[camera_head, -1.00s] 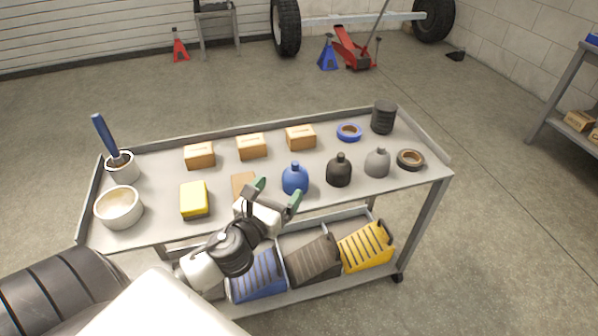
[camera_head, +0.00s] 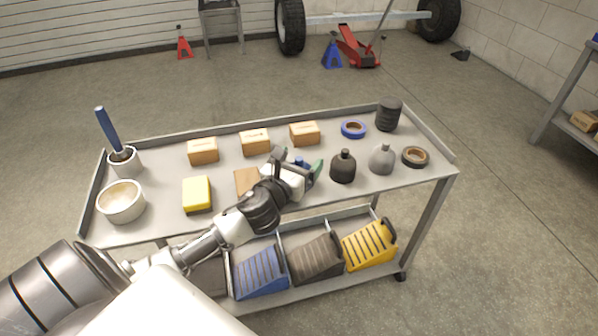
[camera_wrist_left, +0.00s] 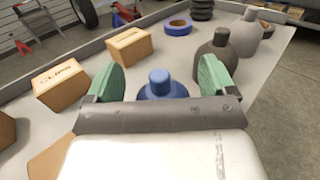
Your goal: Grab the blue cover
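The blue cover, bottle-shaped with a narrow neck, stands upright on the cart top; in the left wrist view the blue cover (camera_wrist_left: 161,86) shows between my green fingertips. In the head view only its top (camera_head: 301,163) shows, with my gripper hiding the rest. My left gripper (camera_head: 299,164) is open, its fingers apart on either side of the cover; the left wrist view shows the fingers (camera_wrist_left: 160,78) with gaps to the cover's neck. Its lower body is hidden behind the gripper's palm. My right gripper is not in view.
A black cover (camera_head: 343,167) and a grey cover (camera_head: 382,159) stand just right. Blue tape (camera_head: 353,129), brown tape (camera_head: 415,157) and small boxes (camera_head: 255,142) lie around. A yellow sponge (camera_head: 197,193) and white bowl (camera_head: 121,202) are left. The cart (camera_head: 160,221) has a raised rim.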

